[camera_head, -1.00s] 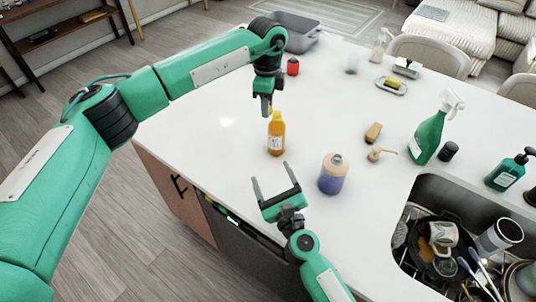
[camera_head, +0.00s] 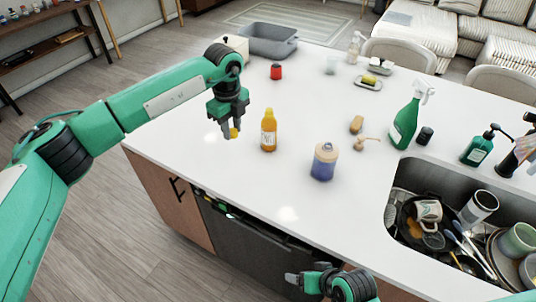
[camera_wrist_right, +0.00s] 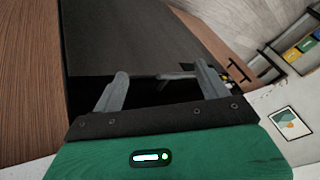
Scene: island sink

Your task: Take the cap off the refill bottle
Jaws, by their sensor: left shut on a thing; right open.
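The refill bottle (camera_head: 268,134), orange with a white label, stands upright on the white counter. Its narrow top looks yellow, too small to make out in detail. My left gripper (camera_head: 231,129) is left of the bottle, apart from it, fingers pointing down. It is shut on a small yellow cap (camera_head: 234,133), held between the fingertips. My right gripper (camera_head: 300,281) is low at the front of the island, beyond the counter's edge and away from the bottle. In the right wrist view its two fingers (camera_wrist_right: 160,85) are spread with nothing between them.
A red item (camera_head: 276,72) and a grey basin (camera_head: 268,41) are behind. A green spray bottle (camera_head: 405,122) stands near the sink (camera_head: 420,174), full of dishes. The counter's front left is clear.

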